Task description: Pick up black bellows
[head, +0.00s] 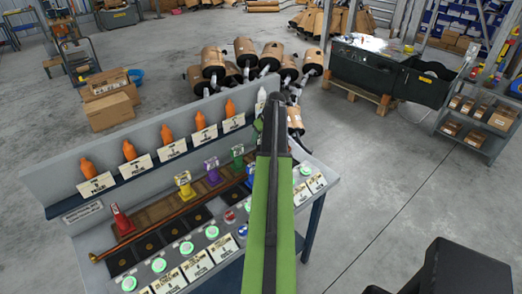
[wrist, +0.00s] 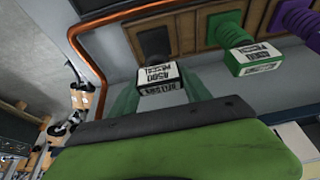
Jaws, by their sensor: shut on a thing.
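The black bellows (wrist: 154,42) sits in the wooden rack in the wrist view, with a white label block (wrist: 162,78) on its near side. My gripper (wrist: 161,84) has its green fingers on either side of this label block and is shut on it. The bellows appears to be still at its place in the rack. In the head view my green arm covers the black bellows and the gripper.
A green bellows (wrist: 230,32) and a purple bellows (wrist: 296,22) stand beside it in the same rack. A copper pipe (wrist: 87,52) runs along the bench edge. In the head view, orange bottles (head: 167,135) line the rear shelf and green-lit buttons (head: 186,248) the front.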

